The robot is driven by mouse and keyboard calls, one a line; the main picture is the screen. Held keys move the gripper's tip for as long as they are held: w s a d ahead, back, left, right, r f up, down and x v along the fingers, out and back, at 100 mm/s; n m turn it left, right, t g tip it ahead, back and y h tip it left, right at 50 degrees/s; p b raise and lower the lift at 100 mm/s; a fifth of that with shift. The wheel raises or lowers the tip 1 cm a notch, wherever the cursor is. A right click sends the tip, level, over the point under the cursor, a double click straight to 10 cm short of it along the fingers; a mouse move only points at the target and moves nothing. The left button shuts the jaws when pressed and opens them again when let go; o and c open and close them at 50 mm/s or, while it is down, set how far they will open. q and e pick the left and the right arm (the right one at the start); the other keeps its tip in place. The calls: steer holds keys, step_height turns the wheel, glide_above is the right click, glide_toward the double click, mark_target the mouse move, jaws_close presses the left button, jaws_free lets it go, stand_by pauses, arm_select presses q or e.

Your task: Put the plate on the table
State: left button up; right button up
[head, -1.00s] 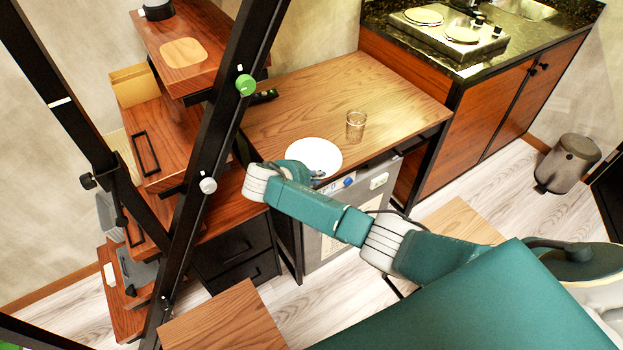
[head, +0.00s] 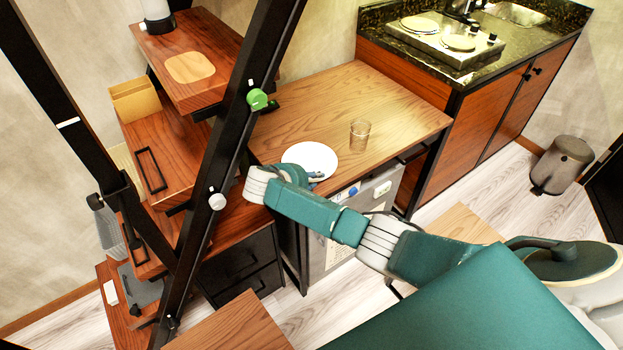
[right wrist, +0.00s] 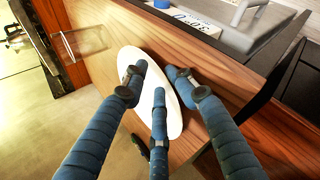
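The white round plate (head: 308,155) is over the front part of the wooden table (head: 405,105) and looks flat on it, with no gap that I can make out. My right gripper (head: 316,177) is at the plate's near edge. In the right wrist view the plate (right wrist: 152,68) is behind the three blue fingers of the gripper (right wrist: 158,82). The fingertips are spread apart in front of it, and they look open. Whether a finger touches the plate is hard to tell. My left gripper is not in view.
A clear glass (head: 360,135) stands on the table right of the plate. A dark counter (head: 420,55) with a hob is behind to the right. The table's back and right are clear.

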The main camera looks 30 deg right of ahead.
steer(key=shift+w+f, duration=0.1)
steer(key=shift+f, duration=0.05)
steer(key=shift+a+r, duration=0.1)
steer(key=shift+r, duration=0.1)
steer(key=v, duration=1.1)
steer(key=shift+a+r, duration=0.15)
steer(key=shift+a, duration=0.05)
steer(key=shift+s, duration=0.2)
